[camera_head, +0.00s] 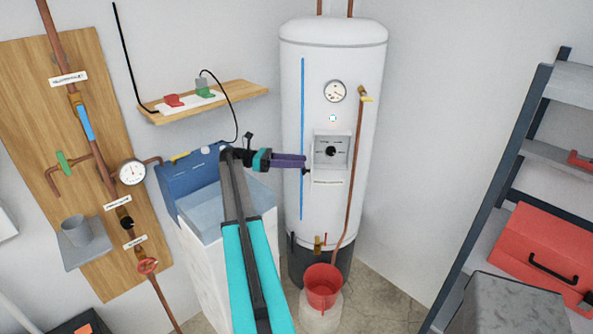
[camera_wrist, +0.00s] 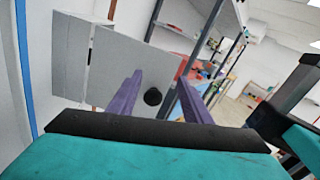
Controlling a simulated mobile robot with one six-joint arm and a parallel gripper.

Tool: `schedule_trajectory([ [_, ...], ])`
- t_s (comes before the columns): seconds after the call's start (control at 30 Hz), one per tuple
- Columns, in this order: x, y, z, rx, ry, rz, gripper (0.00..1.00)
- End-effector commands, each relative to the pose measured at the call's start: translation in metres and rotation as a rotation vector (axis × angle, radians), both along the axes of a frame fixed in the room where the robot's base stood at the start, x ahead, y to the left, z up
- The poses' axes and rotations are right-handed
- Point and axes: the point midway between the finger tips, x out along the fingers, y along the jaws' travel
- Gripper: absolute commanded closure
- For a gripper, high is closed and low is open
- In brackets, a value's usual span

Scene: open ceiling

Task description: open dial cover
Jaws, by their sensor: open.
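A white tank (camera_head: 300,90) carries a pale square dial housing (camera_head: 343,136) with a dark dial knob (camera_head: 331,151) on its face. In the wrist view a flat grey plate (camera_wrist: 120,60), seemingly the dial cover, stands out from the tank side. A round black knob (camera_wrist: 152,97) is on it. My gripper (camera_head: 306,164) is at the left edge of the housing, its purple fingers pointing right. In the wrist view my gripper (camera_wrist: 160,78) is open, with the black knob showing between its fingers. I cannot tell whether either finger touches the knob or plate.
A copper pipe (camera_head: 354,180) runs down the tank just right of the housing. A round gauge (camera_head: 335,91) sits above it. A wooden shelf (camera_head: 240,91) is at upper left. A red bucket (camera_head: 323,284) stands below. The wall right of the tank is clear.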

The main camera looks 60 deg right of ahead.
Motion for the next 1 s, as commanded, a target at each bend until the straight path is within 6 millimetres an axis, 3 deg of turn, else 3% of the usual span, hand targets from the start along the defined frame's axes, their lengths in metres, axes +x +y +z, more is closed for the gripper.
schedule_trajectory([
  [1.0, -0.042, 0.083, 0.009, 0.001, 0.0, 0.001, 0.55],
])
